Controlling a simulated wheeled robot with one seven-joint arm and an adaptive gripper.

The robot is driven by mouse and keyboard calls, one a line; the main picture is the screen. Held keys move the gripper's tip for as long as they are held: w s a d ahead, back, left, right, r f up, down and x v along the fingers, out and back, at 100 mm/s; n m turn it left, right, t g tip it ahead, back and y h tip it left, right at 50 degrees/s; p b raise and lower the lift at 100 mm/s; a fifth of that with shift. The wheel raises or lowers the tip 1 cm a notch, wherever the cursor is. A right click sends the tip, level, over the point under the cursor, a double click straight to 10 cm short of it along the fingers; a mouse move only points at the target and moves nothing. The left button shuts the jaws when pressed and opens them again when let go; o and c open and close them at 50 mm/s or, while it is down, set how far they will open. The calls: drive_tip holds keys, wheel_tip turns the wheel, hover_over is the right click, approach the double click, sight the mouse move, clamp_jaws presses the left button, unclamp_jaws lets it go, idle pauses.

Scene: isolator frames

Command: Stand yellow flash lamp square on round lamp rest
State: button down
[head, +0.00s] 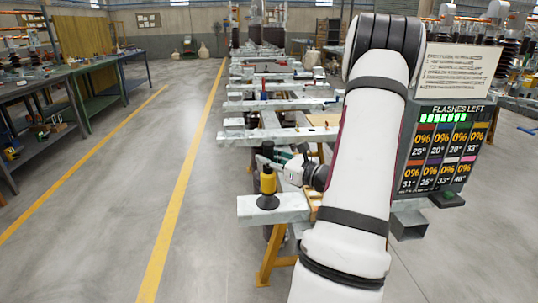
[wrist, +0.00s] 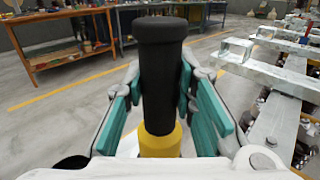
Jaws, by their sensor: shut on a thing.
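The yellow flash lamp (head: 268,183) stands about upright over the end of a pale grey beam, with a black upper part and a yellow lower body. In the wrist view the lamp (wrist: 161,75) fills the middle. My gripper (head: 270,157) reaches in from the right and is shut on the lamp's black part; its teal fingers (wrist: 160,95) lie on both sides. A dark round piece (head: 268,203), which looks like the round lamp rest, is directly under the lamp on the beam. I cannot tell whether the lamp touches it squarely. The lamp's foot is hidden in the wrist view.
The pale beam's end (head: 250,217) leaves little room around the dark round piece. Several similar beams run behind it. A display board (head: 440,150) headed "FLASHES LEFT" stands at right. Workbenches (head: 50,100) line the left, with clear floor between.

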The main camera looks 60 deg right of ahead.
drive_tip(key=shift+f, duration=0.7)
drive_tip(key=c, duration=1.3)
unclamp_jaws()
drive_tip(key=shift+f, duration=0.1)
drive_tip(key=shift+c, duration=0.2)
